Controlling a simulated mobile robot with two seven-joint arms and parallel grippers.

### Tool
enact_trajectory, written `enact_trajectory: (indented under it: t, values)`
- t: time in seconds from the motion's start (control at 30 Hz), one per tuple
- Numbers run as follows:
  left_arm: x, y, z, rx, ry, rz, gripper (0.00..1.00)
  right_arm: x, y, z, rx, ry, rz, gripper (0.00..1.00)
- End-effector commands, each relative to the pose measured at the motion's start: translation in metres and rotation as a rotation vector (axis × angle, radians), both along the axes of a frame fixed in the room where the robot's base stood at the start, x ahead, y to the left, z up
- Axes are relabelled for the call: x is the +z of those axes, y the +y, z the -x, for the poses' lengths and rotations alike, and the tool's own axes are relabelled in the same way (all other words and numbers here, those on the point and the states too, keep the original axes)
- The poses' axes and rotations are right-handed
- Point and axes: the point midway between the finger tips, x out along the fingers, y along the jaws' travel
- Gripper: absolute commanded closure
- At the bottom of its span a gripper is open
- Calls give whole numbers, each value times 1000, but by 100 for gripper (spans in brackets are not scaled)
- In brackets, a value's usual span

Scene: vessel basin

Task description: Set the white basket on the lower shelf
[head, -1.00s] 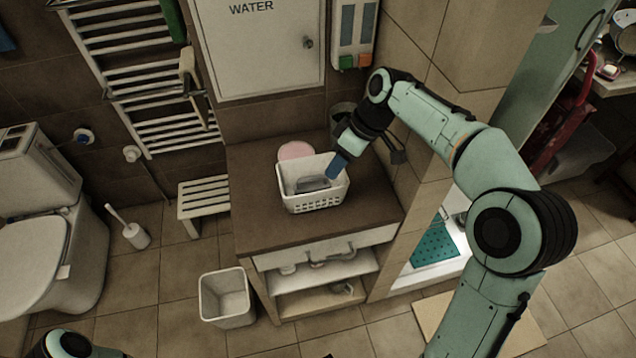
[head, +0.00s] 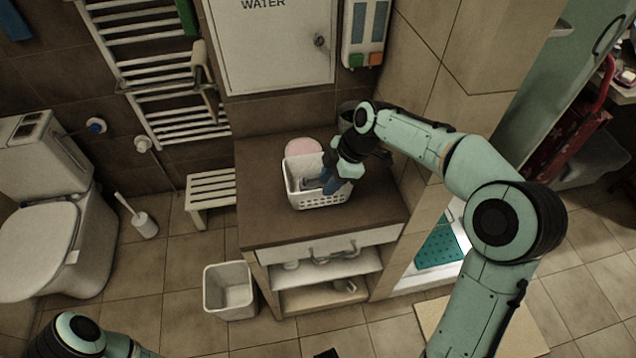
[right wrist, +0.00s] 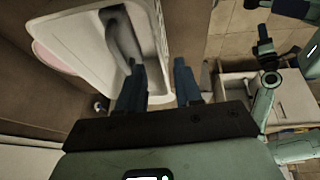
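The white basket (head: 318,201) stands upright on the dark top of the cabinet and holds a grey item. My right gripper (head: 334,183) reaches down at the basket's right side. In the right wrist view my gripper (right wrist: 158,85) is open. One blue finger is inside the basket (right wrist: 82,28), the other outside, with the basket's wall between them and gaps showing. The lower shelf (head: 300,304) is the bottom board of the open cabinet, below another shelf (head: 345,266). My left arm shows only at the bottom left; its gripper is out of view.
A pink round item (head: 304,146) lies behind the basket. Small items sit on both shelves. A white bin (head: 229,291) stands on the floor left of the cabinet, with a white stool (head: 211,190) behind it. A tiled wall edge bounds the cabinet's right side.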

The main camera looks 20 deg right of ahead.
Motion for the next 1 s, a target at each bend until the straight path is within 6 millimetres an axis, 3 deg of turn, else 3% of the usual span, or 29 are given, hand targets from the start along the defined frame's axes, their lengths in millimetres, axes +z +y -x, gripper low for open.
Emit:
enact_trajectory:
  t: [0.4, 1.0]
  values:
    - [1, 0, 0, 0, 0, 0, 100, -46, 18, -5, 1, 2, 0, 65]
    - [-2, 0, 1, 0, 1, 0, 100, -52, 19, -5, 0, 0, 0, 65]
